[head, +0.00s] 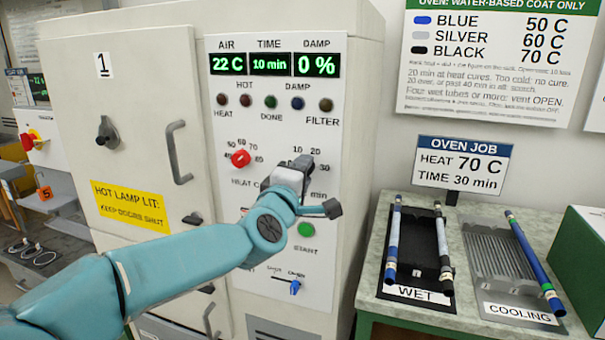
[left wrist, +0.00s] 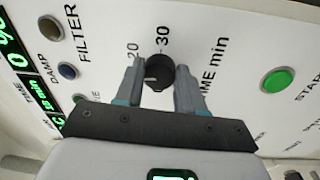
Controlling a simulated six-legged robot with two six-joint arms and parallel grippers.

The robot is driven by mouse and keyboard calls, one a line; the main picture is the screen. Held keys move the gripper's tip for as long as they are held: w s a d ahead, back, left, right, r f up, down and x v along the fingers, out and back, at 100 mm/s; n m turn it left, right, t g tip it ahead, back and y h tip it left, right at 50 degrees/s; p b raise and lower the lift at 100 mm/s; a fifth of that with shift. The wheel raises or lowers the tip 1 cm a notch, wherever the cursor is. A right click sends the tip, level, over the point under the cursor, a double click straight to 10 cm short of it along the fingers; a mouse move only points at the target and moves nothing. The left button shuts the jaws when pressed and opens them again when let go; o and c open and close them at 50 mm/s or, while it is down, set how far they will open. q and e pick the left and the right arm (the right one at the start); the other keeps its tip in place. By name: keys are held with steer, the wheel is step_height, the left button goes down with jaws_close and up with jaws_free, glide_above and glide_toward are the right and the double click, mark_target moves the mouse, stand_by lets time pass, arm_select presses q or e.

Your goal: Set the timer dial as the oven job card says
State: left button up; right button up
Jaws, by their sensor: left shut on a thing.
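The oven job card (head: 462,165) reads heat 70 C, time 30 min. The black timer dial (left wrist: 160,68) is on the oven's control panel, with 20 and 30 marks beside it in the left wrist view. Its white pointer line points to the left in that view, not at the 30. My left gripper (head: 301,164) is shut on the dial, one finger on each side; these fingers also show in the left wrist view (left wrist: 160,76). In the head view the gripper mostly hides the dial. My right gripper is out of view.
The red heat dial (head: 240,158) is left of my gripper; the green start button (head: 306,230) is below it. A blue slider (head: 295,287) is lower down. The bench at right holds a wet tray (head: 416,287) and cooling rack (head: 515,311), with rods.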

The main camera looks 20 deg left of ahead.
arm_select(q)
steer(key=m+p, duration=0.2)
steer(key=m, duration=0.4)
steer(key=m+h+p, duration=0.1)
steer(key=m+p, duration=0.1)
steer(key=m, duration=0.5)
steer(key=m+p, duration=0.2)
steer(key=m, duration=0.5)
steer(key=shift+a+f+g, duration=0.1)
steer(key=shift+a+g, duration=0.2)
steer(key=shift+a, duration=0.05)
steer(key=shift+m, duration=0.4)
steer(key=o, duration=1)
steer(key=shift+o, duration=0.2)
steer(key=s+a+b, duration=0.1)
steer(key=s, duration=1.5)
steer(key=shift+a, duration=0.25)
